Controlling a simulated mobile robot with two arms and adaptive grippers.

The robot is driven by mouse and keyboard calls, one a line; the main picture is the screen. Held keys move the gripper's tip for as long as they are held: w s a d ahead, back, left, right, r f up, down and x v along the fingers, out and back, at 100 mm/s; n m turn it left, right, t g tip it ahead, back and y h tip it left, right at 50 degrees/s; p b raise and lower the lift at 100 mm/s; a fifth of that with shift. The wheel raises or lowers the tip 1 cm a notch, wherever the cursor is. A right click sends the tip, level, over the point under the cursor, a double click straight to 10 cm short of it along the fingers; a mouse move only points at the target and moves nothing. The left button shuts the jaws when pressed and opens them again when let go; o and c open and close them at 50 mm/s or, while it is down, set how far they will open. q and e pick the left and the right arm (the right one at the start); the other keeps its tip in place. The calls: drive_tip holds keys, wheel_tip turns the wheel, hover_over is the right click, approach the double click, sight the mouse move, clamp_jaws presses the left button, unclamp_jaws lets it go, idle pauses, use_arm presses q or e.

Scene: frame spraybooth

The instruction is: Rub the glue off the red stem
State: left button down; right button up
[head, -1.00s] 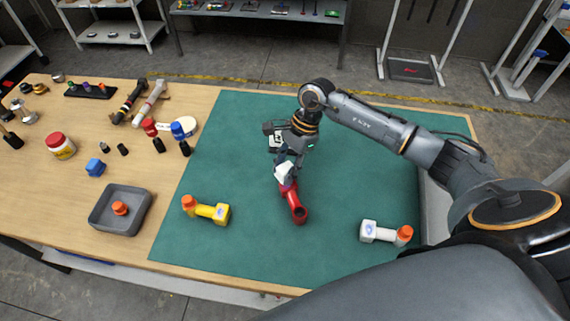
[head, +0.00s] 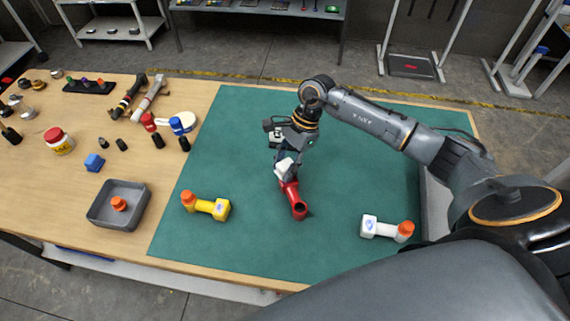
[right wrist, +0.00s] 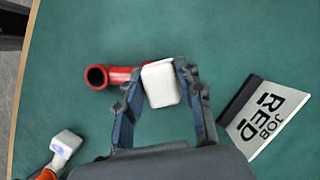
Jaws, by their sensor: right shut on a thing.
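The red stem (head: 296,201) lies on the green mat (head: 246,150), its open round end toward me in the head view. In the right wrist view the red stem (right wrist: 117,76) lies left of the fingertips, its far part hidden behind the white block. My right gripper (head: 284,170) is shut on the white block (right wrist: 161,83), which it holds against or just over the stem's far end; I cannot tell if they touch. The right gripper also shows in the right wrist view (right wrist: 160,88). I see no glue clearly. My left gripper is not in view.
A yellow stem (head: 206,206) and a white stem (head: 386,229), both with orange caps, lie on the mat either side. A grey tray (head: 135,220) holds an orange cap. A "RED JOB" card (right wrist: 266,117) lies right of the gripper. Bottles stand at the left.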

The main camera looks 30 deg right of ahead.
sight(290, 188)
drive_tip(key=shift+f+b, duration=0.65)
drive_tip(key=shift+b, duration=0.05)
drive_tip(key=shift+s+a, duration=0.1)
drive_tip(key=shift+s, duration=0.8)
drive_tip(key=shift+s+a+r+p, duration=0.15)
drive_tip(key=shift+s+p, duration=0.2)
drive_tip(key=shift+s, duration=0.75)
drive_tip(key=shift+f+b, duration=0.3)
drive_tip(key=shift+b, duration=0.4)
drive_tip(key=w+b, duration=0.2)
drive_tip(key=w, duration=0.1)
drive_tip(key=shift+w+d+r+b, duration=0.1)
drive_tip(key=shift+w+d+b, duration=0.1)
drive_tip(key=shift+w+b, duration=0.25)
